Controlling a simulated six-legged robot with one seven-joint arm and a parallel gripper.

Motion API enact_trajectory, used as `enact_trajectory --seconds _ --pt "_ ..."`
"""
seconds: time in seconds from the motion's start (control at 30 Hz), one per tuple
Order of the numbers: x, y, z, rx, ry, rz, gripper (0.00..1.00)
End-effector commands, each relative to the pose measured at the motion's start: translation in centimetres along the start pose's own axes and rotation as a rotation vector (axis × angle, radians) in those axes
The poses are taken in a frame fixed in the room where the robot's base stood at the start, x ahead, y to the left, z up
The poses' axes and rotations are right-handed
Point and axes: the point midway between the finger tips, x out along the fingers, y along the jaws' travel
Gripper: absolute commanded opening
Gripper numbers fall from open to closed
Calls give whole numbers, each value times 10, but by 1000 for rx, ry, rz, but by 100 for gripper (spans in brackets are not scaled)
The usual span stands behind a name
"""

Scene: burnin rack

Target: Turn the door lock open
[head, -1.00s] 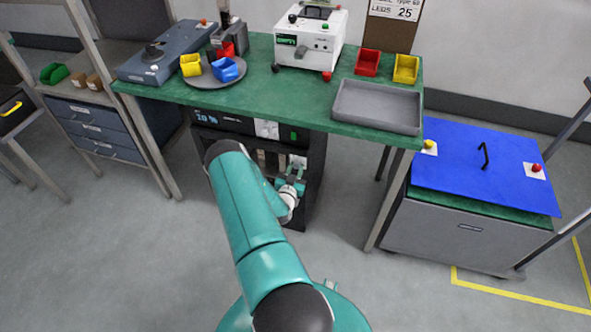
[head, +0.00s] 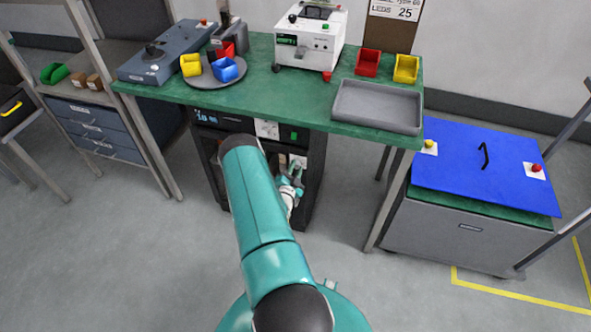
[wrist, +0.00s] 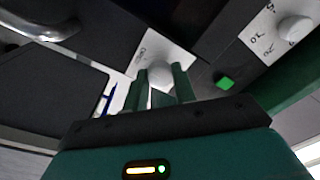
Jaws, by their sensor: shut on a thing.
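The door lock is a white round knob on a white plate (wrist: 150,52) with small dark markings. It sits on the dark front of the cabinet. In the wrist view my gripper (wrist: 161,88) has its two dark green fingers on either side of the knob and is shut on it. In the head view my gripper (head: 291,178) is at the right part of the dark cabinet (head: 314,165) under the bench, partly hidden by my arm. The plate (head: 298,160) shows just above it. I cannot read how far the knob is turned.
A second knob plate (wrist: 281,31) and a green button (wrist: 225,83) are beside the lock. A metal handle (wrist: 42,30) is at upper left. The green bench (head: 300,99) overhangs the cabinet. A blue-lidded box (head: 460,165) stands right. Floor in front is clear.

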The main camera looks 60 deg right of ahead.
Motion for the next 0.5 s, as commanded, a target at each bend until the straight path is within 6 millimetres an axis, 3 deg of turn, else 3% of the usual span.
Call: enact_trajectory --seconds 0.43,0.47,0.5 --pt "0 0 0 12 0 0 4" --pt "0 0 0 12 0 0 29" --pt "0 0 0 12 0 0 37"
